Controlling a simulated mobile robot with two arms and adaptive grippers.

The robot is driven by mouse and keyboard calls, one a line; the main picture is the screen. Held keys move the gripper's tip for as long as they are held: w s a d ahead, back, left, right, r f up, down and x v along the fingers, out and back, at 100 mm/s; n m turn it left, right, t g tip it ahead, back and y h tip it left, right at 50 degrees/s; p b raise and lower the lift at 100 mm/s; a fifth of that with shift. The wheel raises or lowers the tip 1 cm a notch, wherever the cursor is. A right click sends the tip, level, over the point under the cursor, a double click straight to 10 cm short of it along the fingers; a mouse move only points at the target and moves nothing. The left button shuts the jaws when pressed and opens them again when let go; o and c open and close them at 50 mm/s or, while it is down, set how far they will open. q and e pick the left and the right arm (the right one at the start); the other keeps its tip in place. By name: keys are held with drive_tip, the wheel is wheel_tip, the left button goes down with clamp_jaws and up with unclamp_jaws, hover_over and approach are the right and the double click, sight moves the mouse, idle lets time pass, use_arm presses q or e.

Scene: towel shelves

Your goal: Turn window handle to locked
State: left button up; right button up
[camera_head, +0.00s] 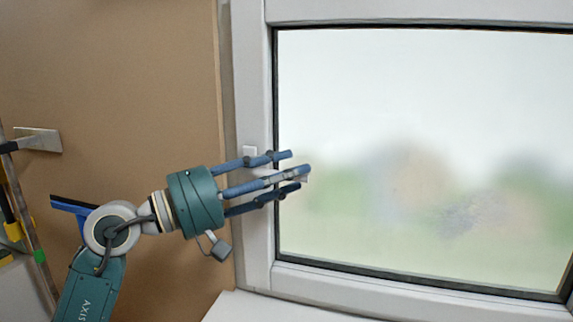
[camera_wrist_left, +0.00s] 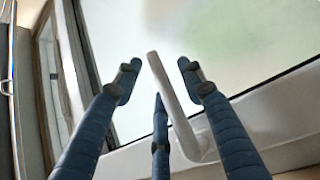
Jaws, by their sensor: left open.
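The window handle (camera_wrist_left: 172,100) is a pale lever on the white window frame (camera_head: 254,70). In the left wrist view it stands between the fingers of my left gripper (camera_wrist_left: 158,82), its bent base at lower right and its free end toward the upper middle. In the head view my left gripper (camera_head: 298,169) has three blue fingers spread open, reaching right across the frame to the glass edge. I cannot tell whether a finger touches the handle. My right gripper is out of view.
The window pane (camera_head: 420,110) fills the right side, with a blurred outdoor scene behind it. A brown wall panel (camera_head: 110,70) is to the left. A grey bracket (camera_head: 38,139) and a blue-edged tool (camera_head: 75,206) are at far left. A white sill (camera_head: 250,308) lies below.

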use_arm(q)
drive_tip(key=shift+d, duration=0.2)
clamp_jaws()
